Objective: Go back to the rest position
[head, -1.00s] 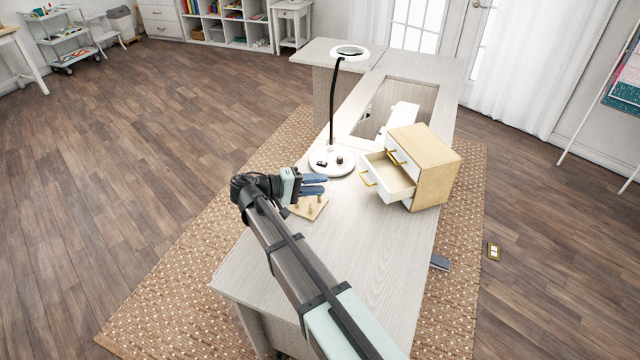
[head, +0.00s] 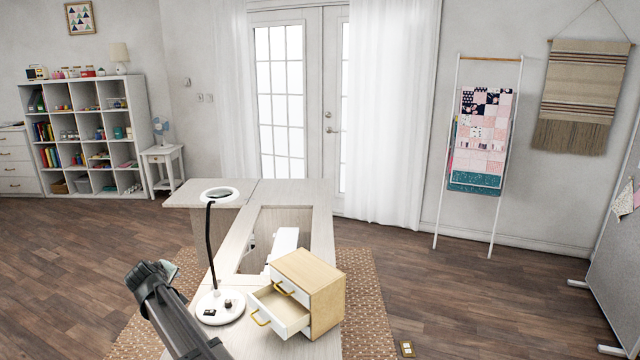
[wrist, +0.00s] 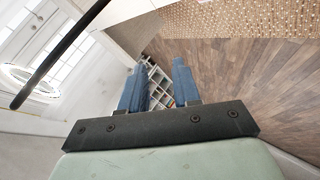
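My gripper (head: 168,268) is raised at the left of the lamp in the head view, where its fingers are mostly hidden. In the wrist view its two blue fingers (wrist: 159,72) stand apart with nothing held between them. The floor and the distant shelf show through the gap. My arm comes up from the bottom edge of the head view.
The magnifier lamp (head: 220,306) stands on the sewing cabinet (head: 322,215), close right of my arm. Its dark stem (wrist: 58,58) crosses the wrist view's left. A small drawer box (head: 328,292) has its lower drawer (head: 280,310) pulled out.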

